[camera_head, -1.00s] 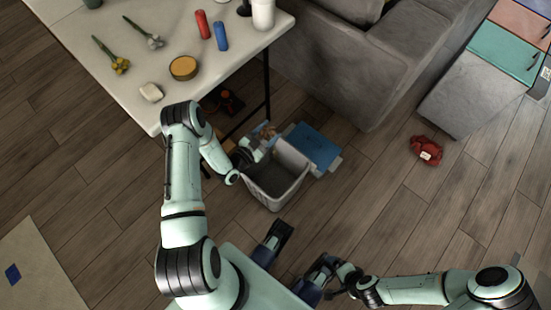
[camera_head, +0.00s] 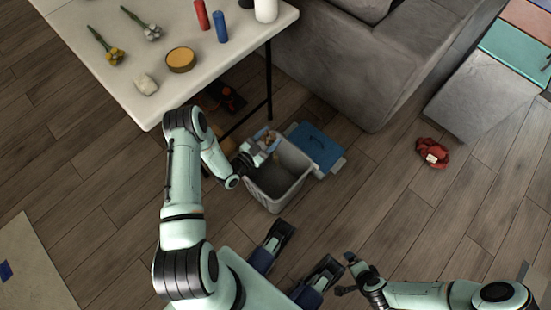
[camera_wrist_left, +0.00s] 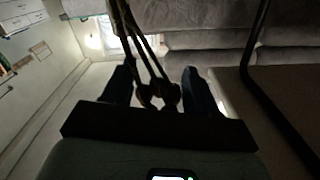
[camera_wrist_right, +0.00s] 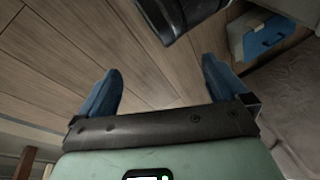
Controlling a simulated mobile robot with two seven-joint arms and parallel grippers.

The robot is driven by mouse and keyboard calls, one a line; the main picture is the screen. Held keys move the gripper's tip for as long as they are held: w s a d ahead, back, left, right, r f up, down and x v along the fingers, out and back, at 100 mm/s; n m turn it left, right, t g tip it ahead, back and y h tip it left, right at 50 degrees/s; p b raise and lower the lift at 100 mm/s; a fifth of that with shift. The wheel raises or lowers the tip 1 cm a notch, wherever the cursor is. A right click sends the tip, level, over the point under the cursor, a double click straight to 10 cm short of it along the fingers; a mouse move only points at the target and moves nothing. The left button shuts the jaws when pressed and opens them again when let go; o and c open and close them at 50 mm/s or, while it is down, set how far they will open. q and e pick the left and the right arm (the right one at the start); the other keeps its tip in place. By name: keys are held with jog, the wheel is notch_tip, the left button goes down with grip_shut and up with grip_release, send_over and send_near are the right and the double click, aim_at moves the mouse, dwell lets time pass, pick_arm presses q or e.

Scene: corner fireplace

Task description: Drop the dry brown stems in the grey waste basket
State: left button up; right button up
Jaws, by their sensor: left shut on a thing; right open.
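The grey waste basket (camera_head: 290,188) stands on the floor beside the table, its open top facing up. My left gripper (camera_head: 268,141) is at the basket's back left rim. In the left wrist view it is shut on the dry brown stems (camera_wrist_left: 152,65), thin and dark between the blue fingers (camera_wrist_left: 158,88). In the head view the stems are too small to make out clearly. My right gripper (camera_head: 345,273) is low at the front right, apart from the basket. In the right wrist view its fingers (camera_wrist_right: 160,90) are wide apart and empty.
A blue-lidded box (camera_head: 318,147) stands right behind the basket. The white table (camera_head: 110,85) holds yellow flowers (camera_head: 113,56), pale flowers (camera_head: 150,31), a round box (camera_head: 181,60) and candles. A grey sofa (camera_head: 370,70) is behind. A red crumpled thing (camera_head: 432,153) lies on otherwise clear floor.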

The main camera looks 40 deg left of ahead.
pick_arm(q)
jog(key=o, duration=1.4)
jog(key=s+a+p, duration=0.1)
jog(key=s+p, duration=0.1)
jog(key=s, duration=1.1)
jog(key=shift+s, duration=0.2)
pick_arm(e)
jog(key=shift+g+y, duration=0.3)
jog(key=shift+g, duration=0.3)
jog(key=s, duration=0.1)
jog(key=s+a+r, duration=0.1)
jog(key=s+r, duration=0.1)
jog(key=shift+s+a+r, duration=0.25)
jog(key=shift+a, duration=0.15)
pick_arm(q)
jog(key=shift+f, duration=0.1)
